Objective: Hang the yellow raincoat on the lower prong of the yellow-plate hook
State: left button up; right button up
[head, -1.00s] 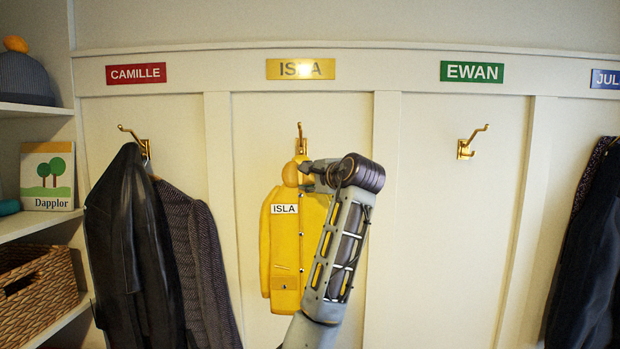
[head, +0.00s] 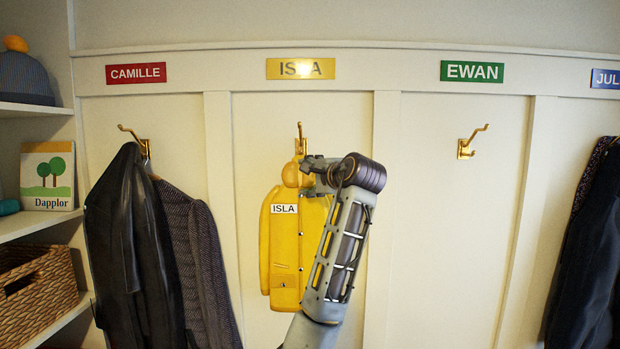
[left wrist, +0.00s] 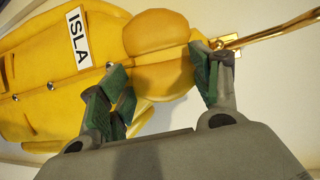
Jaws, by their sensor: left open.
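The yellow raincoat (head: 285,250), with an ISLA label, hangs upright against the wall panel below the yellow ISLA plate (head: 300,69). The brass hook (head: 300,137) under that plate shows its upper prong above the hood; its lower prong is hidden, so the exact contact with the raincoat cannot be told. My left gripper (head: 306,172) is beside the hood at the right. In the left wrist view, the left gripper (left wrist: 160,88) is open, its fingers apart near the rounded hood (left wrist: 160,70) of the raincoat (left wrist: 55,65). The hook (left wrist: 275,30) runs off to the right there. My right gripper is out of view.
Dark coats (head: 135,250) hang on the CAMILLE hook (head: 135,140) at the left. The EWAN hook (head: 470,142) is empty, with clear wall below. Another dark coat (head: 590,250) hangs at the far right. Shelves with a wicker basket (head: 35,295) stand at the left.

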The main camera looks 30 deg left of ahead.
pick_arm(q)
jog(key=v, duration=1.2)
jog(key=shift+w+a+f, duration=0.1)
dwell(0.4)
